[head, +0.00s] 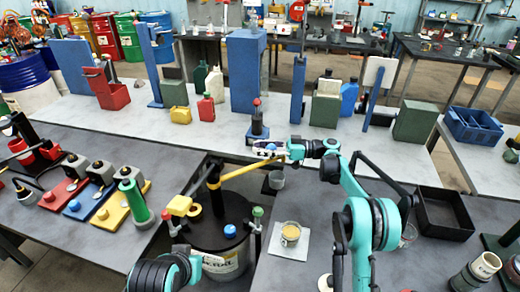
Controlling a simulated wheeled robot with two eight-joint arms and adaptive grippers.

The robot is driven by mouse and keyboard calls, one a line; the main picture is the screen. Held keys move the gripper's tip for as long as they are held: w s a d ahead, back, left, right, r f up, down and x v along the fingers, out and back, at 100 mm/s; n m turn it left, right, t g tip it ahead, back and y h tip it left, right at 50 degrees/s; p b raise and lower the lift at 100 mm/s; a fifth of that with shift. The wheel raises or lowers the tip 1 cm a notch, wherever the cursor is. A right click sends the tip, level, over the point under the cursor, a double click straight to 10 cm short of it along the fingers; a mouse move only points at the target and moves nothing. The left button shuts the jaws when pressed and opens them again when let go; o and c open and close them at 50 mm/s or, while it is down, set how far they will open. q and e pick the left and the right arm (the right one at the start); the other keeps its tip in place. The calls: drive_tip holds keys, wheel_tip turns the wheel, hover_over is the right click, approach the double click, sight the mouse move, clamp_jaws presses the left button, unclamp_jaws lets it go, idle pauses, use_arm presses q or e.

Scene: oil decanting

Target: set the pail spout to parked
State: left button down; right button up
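The pail (222,238) is a dark drum with a pale label, standing in the gap between the front tables. Its yellow spout (238,170) rises from a black post on the lid and points to the upper right. My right gripper (264,150) is at the spout's far end, reaching in from the right. It overlaps the spout tip, and I cannot tell whether its fingers are closed on it. My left arm shows at the bottom edge, left of the pail; its gripper cannot be made out.
A glass of amber liquid (290,232) sits on a white pad (276,247). Colored pump blocks (120,208) stand left. A black tray (443,213) lies right. Bottles and blue posts line the back table.

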drive_tip(key=d, duration=1.2)
idle(0.3)
drive_tip(key=s+a+r+m+t+h, duration=0.1)
drive_tip(key=s+r+m+t+h, duration=0.1)
drive_tip(key=s+m+h, duration=0.45)
drive_tip(key=s+a+r+m+t+h, duration=0.1)
drive_tip(key=s+a+m+h, duration=0.15)
drive_tip(key=s, duration=0.65)
drive_tip(key=s+d+f+m+t+h, duration=0.1)
drive_tip(key=s+d+f+m+h, duration=0.1)
drive_tip(key=s, duration=0.5)
drive_tip(key=s+d+f+m+t+h, duration=0.1)
drive_tip(key=s+d+f+m+h, duration=0.1)
drive_tip(key=s+d+f+h, duration=0.2)
drive_tip(key=s+d+f+m+t+h, duration=0.2)
drive_tip(key=s+d, duration=0.5)
drive_tip(key=s, duration=0.4)
drive_tip(key=shift+s+f+m+h, duration=0.2)
drive_tip(key=shift+f+m+h, duration=0.25)
drive_tip(key=shift+f, duration=0.4)
